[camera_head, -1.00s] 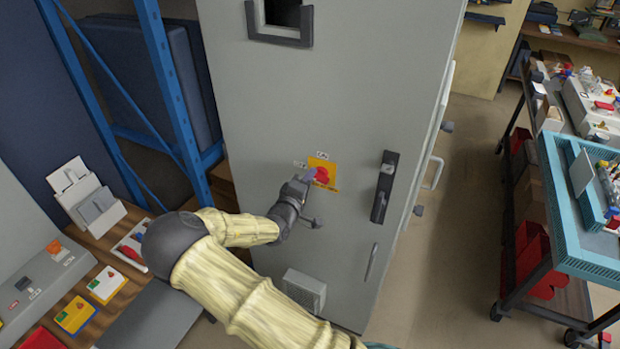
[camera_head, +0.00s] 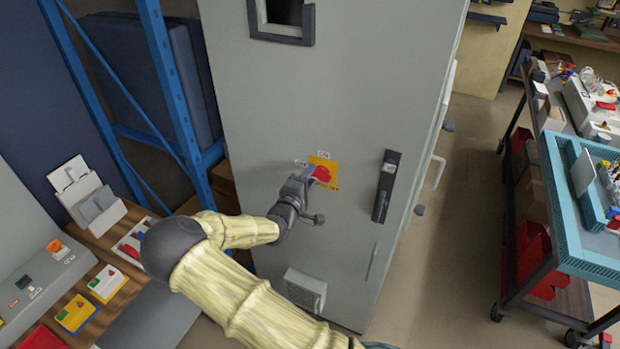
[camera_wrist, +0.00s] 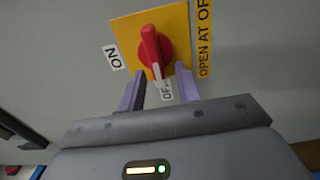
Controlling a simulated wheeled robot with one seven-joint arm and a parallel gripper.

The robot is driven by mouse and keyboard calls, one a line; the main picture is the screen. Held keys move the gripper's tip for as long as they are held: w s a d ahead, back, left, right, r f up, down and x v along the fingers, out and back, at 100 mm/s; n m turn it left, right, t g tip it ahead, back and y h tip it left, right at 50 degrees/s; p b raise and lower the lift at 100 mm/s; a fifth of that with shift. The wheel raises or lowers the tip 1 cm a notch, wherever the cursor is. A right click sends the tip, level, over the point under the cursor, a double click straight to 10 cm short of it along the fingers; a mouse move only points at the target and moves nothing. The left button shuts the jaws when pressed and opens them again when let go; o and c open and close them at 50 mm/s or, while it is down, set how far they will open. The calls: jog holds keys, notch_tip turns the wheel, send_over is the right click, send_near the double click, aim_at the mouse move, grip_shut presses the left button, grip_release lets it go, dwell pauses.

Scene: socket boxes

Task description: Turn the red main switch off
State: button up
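The red main switch (camera_head: 321,173) is a rotary knob with a raised bar handle on a yellow plate (camera_head: 325,162) on the grey cabinet front. In the wrist view, the red switch (camera_wrist: 152,48) has its bar nearly upright, with its lower end near the partly hidden OFF label (camera_wrist: 166,91). The ON label (camera_wrist: 114,58) is at the plate's left. My gripper (camera_wrist: 159,71) is open, its two purple fingertips on either side of the bar's lower end. I cannot tell how deep they reach or whether they touch. In the head view, my gripper (camera_head: 306,173) partly covers the switch.
The grey cabinet (camera_head: 350,80) has a black door handle (camera_head: 386,186) right of the switch. A blue rack post (camera_head: 170,80) stands to its left. A bench with small boxes (camera_head: 76,313) is at lower left. A teal cart (camera_head: 560,200) stands right, beyond clear floor.

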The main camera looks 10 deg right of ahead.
jog(key=shift+s, duration=0.1)
jog(key=b+v, duration=0.4)
jog(key=v, duration=1.3)
jog(key=shift+b, duration=0.3)
jog(key=s+d+f+m+g+y, duration=0.1)
jog(key=d+f+m+g+y, duration=0.4)
jog(key=f+m+g+y, duration=0.15)
jog(key=s+d+r+m+g+y, duration=0.2)
jog(key=s+d+r, duration=0.1)
jog(key=s, duration=0.4)
jog(key=s+d+r+m+g+y, duration=0.2)
jog(key=s+d+r+g, duration=0.1)
jog(key=s, duration=0.5)
jog(key=shift+s+d+r, duration=0.15)
jog(key=shift+d+r, duration=0.5)
jog(key=shift+r, duration=0.25)
